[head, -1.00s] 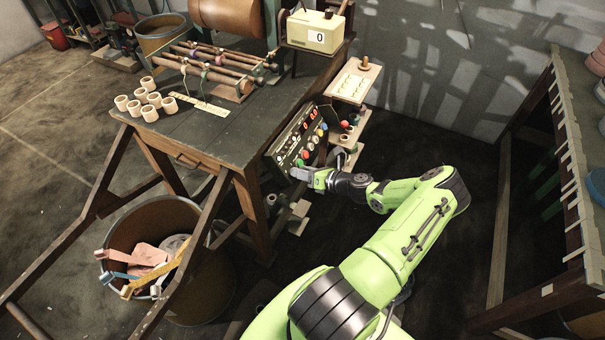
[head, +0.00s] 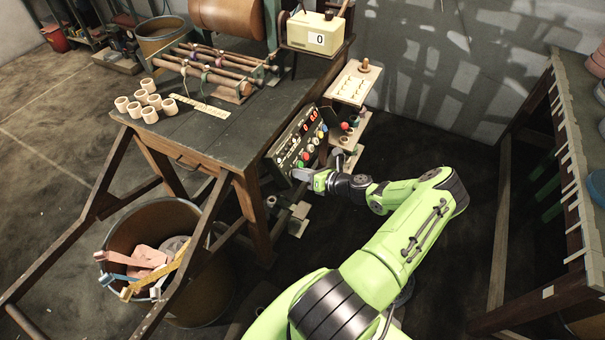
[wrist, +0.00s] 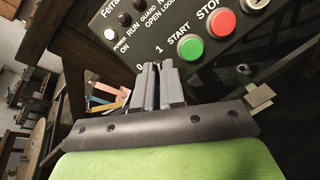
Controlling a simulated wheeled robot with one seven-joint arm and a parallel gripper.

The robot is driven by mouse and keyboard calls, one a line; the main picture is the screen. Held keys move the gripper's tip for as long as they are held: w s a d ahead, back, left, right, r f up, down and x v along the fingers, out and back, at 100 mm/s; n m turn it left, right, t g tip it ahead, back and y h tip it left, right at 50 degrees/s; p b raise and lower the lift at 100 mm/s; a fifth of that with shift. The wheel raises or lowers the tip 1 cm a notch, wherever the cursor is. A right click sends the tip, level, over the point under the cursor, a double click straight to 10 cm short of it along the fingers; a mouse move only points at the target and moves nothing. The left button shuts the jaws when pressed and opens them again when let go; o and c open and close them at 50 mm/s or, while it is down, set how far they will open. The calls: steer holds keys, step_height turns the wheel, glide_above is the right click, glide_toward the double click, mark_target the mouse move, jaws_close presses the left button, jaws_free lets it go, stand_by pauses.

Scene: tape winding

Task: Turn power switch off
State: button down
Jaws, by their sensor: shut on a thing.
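The control panel (head: 298,138) is mounted at the right end of the workbench. It fills the upper part of the wrist view (wrist: 210,62) with its printed labels. The power switch's knob is hidden behind my fingers, near the "0" and "1" marks. My gripper (wrist: 158,72) is shut at the panel's lower edge there; it also shows in the head view (head: 296,174). What lies between the fingers cannot be made out. The white lamp (wrist: 110,33) beside the "POWER ON" label looks bright. The green START button (wrist: 190,50) and red STOP button (wrist: 222,21) are to the right of the fingers.
The wooden workbench (head: 215,135) stands left of my arm, with a bin (head: 120,240) of scraps below. A small shelf (head: 352,85) is behind the panel. A rack (head: 575,150) stands at the right; the floor between is open.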

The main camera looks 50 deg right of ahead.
steer(key=n+y+b, duration=0.1)
steer(key=n, duration=0.4)
steer(key=n+y+b, duration=0.1)
steer(key=n, duration=0.4)
steer(key=n+g+y+b, duration=0.1)
steer(key=n+b, duration=0.1)
steer(key=n, duration=0.2)
steer(key=shift+a+n+y, duration=0.2)
steer(key=shift+n+y, duration=0.1)
steer(key=shift+n, duration=0.1)
steer(key=c, duration=1.2)
jaws_free()
steer(key=p+v, duration=0.3)
steer(key=v, duration=1.3)
